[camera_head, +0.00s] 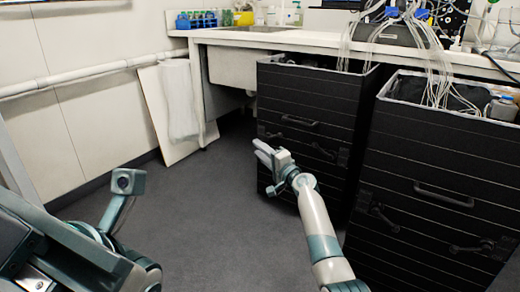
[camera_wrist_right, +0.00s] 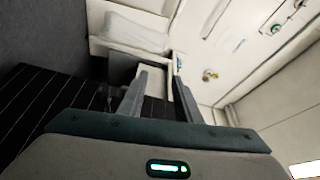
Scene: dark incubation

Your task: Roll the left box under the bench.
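The left box (camera_head: 305,118) is a tall black box with ribbed sides, a handle and latches. It stands at the front of the white bench (camera_head: 300,38), with its open top just below the bench edge and tubing going into it. My right gripper (camera_head: 262,152) is in front of the left box's lower left part, fingers apart with nothing between them. I cannot tell whether it touches the box. In the right wrist view, the two fingers (camera_wrist_right: 160,95) stand apart and dark ribbed siding (camera_wrist_right: 35,105) shows at left. My left gripper is out of view; part of my left arm shows at lower left.
A second black box (camera_head: 425,185) stands close on the right, with many tubes hanging into it. Bottles and a tube rack (camera_head: 197,20) are on the bench. Grey floor (camera_head: 205,210) is clear at left.

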